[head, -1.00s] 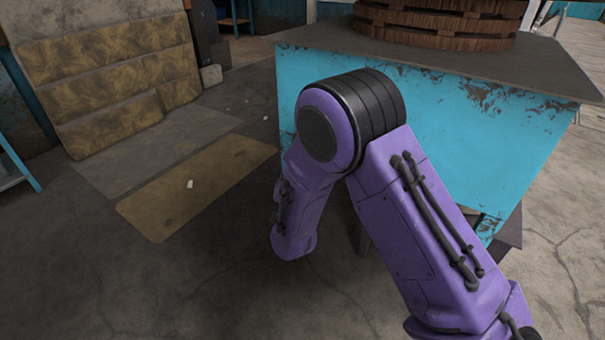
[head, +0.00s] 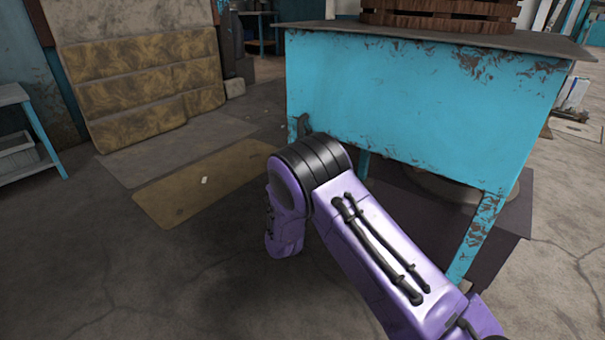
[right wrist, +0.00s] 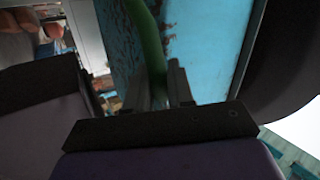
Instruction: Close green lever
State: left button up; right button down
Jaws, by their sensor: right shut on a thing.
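The green lever (right wrist: 149,45) shows in the right wrist view as a curved green bar in front of a worn blue panel. My right gripper (right wrist: 164,88) is shut on its lower end, with the dark fingers on both sides of it. In the head view my purple right arm bends in front of the blue table (head: 420,100). The right gripper and the lever cannot be made out there. My left gripper is in neither view.
A round slatted wooden vessel (head: 440,14) stands on the table. A dark box (head: 440,215) is under it. A padded panel (head: 150,85) leans at the back left, beside a blue shelf (head: 28,120). Floor at the left front is clear.

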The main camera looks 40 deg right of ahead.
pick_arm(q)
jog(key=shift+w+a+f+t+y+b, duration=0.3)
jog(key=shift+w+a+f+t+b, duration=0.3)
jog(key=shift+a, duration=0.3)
pick_arm(e)
jog(key=shift+s+f+m+g+h, duration=0.15)
jog(key=shift+f+m+g, duration=0.25)
jog(key=shift+m, duration=0.3)
jog(key=shift+w+f+m+g+h, duration=0.1)
jog(key=shift+f+m+g+h, duration=0.15)
jog(key=shift+m+g, duration=0.4)
jog(key=shift+s+f+m+g+h, duration=0.1)
jog(key=shift+f+m+g, duration=0.25)
jog(key=shift+m, duration=0.4)
jog(key=c, duration=1.1)
grip_release()
jog(key=shift+c, duration=0.2)
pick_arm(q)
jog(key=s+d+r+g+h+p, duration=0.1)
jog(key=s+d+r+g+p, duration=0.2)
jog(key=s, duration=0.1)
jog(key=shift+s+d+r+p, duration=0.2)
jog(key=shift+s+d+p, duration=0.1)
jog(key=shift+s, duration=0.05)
pick_arm(e)
jog(key=v, duration=1)
jog(key=shift+a, duration=0.3)
